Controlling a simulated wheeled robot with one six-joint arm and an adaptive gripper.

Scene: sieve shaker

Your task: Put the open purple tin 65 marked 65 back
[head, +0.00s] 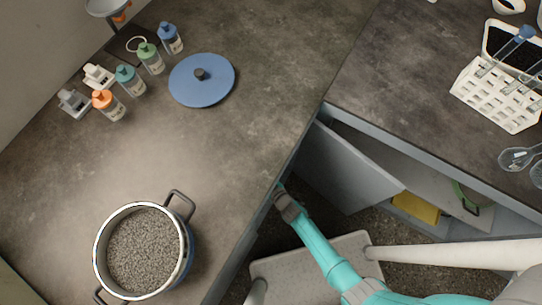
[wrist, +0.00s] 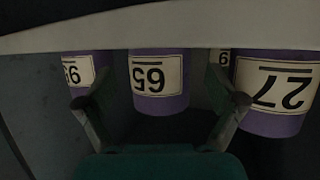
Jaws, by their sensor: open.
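Purple tin 65 (wrist: 158,98) shows in the wrist view, its white label upside down in the picture. My gripper (wrist: 162,103) is open, with one finger to each side of tin 65. I cannot tell whether the fingers touch it. A pale board edge (wrist: 160,30) hides one end of the tin, so I cannot see whether it is open. In the head view, my gripper (head: 281,190) is at the counter's edge, its fingertips hardly visible. No purple tin shows there.
Other purple tins flank it: one marked 27 (wrist: 275,120) to the right, one partly hidden (wrist: 82,75) to the left. In the head view, a grey door (head: 345,165) stands open near my arm. A pot of grey grains (head: 143,250) and a blue lid (head: 202,80) lie on the counter.

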